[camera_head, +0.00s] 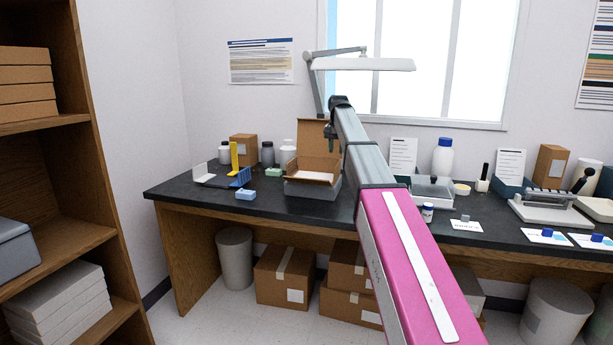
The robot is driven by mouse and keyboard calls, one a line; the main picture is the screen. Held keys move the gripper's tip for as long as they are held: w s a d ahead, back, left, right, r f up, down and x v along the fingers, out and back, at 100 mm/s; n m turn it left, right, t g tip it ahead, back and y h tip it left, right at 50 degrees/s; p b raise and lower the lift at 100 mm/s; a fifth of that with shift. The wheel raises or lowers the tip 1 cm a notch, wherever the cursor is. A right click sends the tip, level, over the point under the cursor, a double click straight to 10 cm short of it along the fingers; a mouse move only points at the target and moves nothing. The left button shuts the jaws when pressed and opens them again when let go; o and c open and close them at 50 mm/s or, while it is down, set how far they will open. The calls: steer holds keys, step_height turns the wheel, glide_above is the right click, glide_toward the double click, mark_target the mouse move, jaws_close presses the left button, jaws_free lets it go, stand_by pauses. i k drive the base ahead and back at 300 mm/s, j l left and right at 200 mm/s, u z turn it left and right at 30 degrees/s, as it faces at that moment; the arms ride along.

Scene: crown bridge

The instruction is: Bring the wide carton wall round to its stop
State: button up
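The open carton (323,166) is brown with a pale inside and sits on a grey block (312,190) on the dark bench. A wide brown panel (314,136) stands up at its back, roughly upright; I take it to be the wide carton wall. My arm reaches in from the lower right. My gripper (331,139) is small and dark at the arm's far end, by the panel's upper right edge. I cannot tell whether it touches the panel. Its fingers are too small to read, and my arm hides what lies just right of the carton.
A lamp (362,64) hangs above. Trays, bottles and cards fill the right side. Shelves (75,150) stand at far left.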

mark_target(305, 180)
steer(key=k+j, duration=0.2)
steer(key=k, duration=0.2)
steer(key=k+j, duration=0.2)
steer(key=k, duration=0.2)
